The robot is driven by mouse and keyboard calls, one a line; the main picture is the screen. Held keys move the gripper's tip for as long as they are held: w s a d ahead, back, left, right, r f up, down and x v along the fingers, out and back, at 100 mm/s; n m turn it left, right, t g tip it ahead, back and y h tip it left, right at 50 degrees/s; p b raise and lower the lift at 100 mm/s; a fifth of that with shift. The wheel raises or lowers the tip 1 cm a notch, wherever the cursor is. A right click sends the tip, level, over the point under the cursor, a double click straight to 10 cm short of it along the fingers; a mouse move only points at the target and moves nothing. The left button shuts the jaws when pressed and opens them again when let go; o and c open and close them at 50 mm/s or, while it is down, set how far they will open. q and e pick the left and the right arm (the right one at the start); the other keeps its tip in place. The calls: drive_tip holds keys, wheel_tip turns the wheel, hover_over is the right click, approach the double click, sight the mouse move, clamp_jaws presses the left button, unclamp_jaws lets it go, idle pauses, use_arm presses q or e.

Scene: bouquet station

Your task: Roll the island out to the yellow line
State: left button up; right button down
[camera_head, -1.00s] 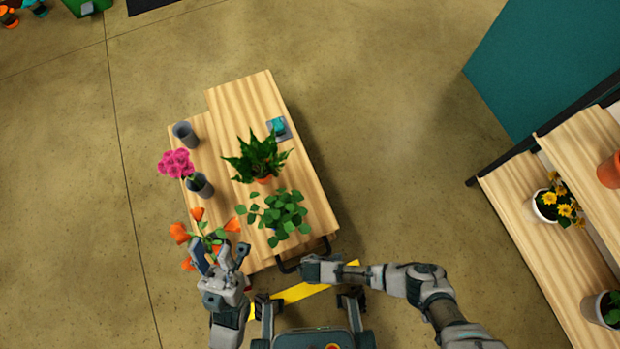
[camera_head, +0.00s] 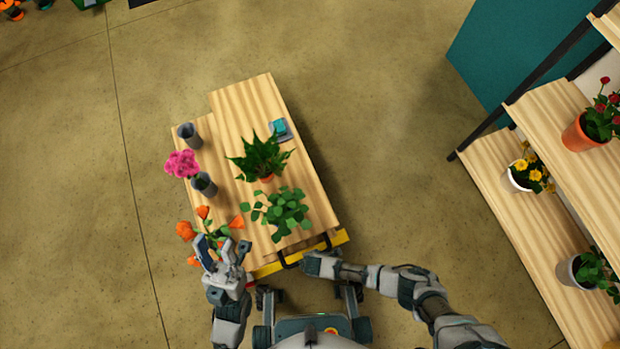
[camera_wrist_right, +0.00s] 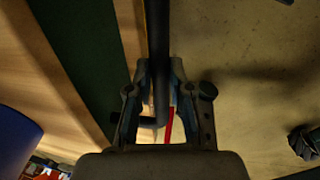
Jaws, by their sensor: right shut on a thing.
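The island (camera_head: 240,105) is a two-level wooden table in the middle of the head view, with a dark handle (camera_head: 290,262) on its near side. The yellow line (camera_head: 339,238) shows along the island's near edge, partly hidden by the tabletop and handle. My right gripper (camera_head: 306,263) is shut on the handle; in the right wrist view the dark handle bar (camera_wrist_right: 158,60) runs between its fingers. My left gripper (camera_head: 223,248) is open and empty beside the island's near left corner, close to the orange flowers (camera_head: 203,212).
The island carries a fern-like plant (camera_head: 258,155), a leafy plant (camera_head: 283,212), pink flowers (camera_head: 182,163) and a grey vase (camera_head: 189,134). A wooden shelf (camera_head: 495,165) with potted flowers stands at the right. The floor left of the island is clear.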

drive_tip(key=shift+s, duration=0.25)
drive_tip(key=c, duration=1.1)
unclamp_jaws()
drive_tip(key=shift+o, duration=0.2)
drive_tip(key=shift+w, duration=0.1)
drive_tip(key=shift+r, duration=0.15)
wheel_tip(320, 180, up, 11)
drive_tip(key=s, duration=0.2)
drive_tip(key=shift+d+r, duration=0.15)
drive_tip(key=shift+d, duration=0.2)
